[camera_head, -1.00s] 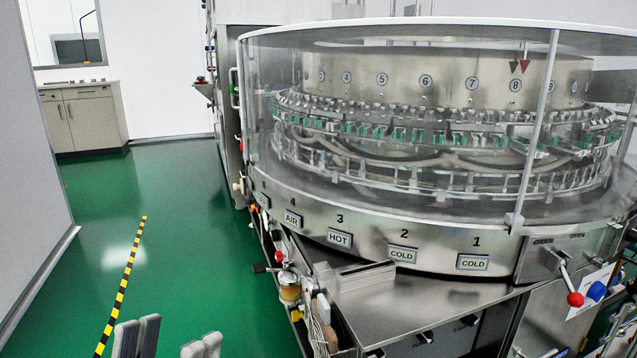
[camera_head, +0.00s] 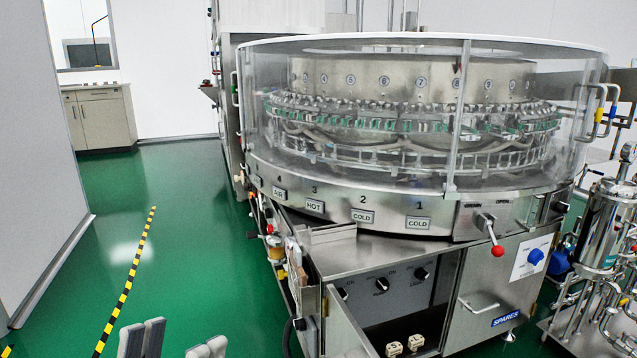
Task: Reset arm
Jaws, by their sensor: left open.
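My left gripper (camera_head: 175,345) shows at the bottom left edge, with its two grey fingers apart and nothing visible between them. Only the fingers show; the rest is cut off below. It appears over the green floor, to the left of the rotary washer (camera_head: 400,224). The washer is a round steel machine with a clear guard and labels for air, hot and cold. A drain lever with a red knob (camera_head: 497,251) is on its front right. My right gripper is not in view.
A steel filter vessel (camera_head: 604,225) with pipes is at the right. Green floor (camera_head: 190,250) is open at the left, with a yellow-black stripe (camera_head: 133,272). A white wall (camera_head: 37,170) borders it.

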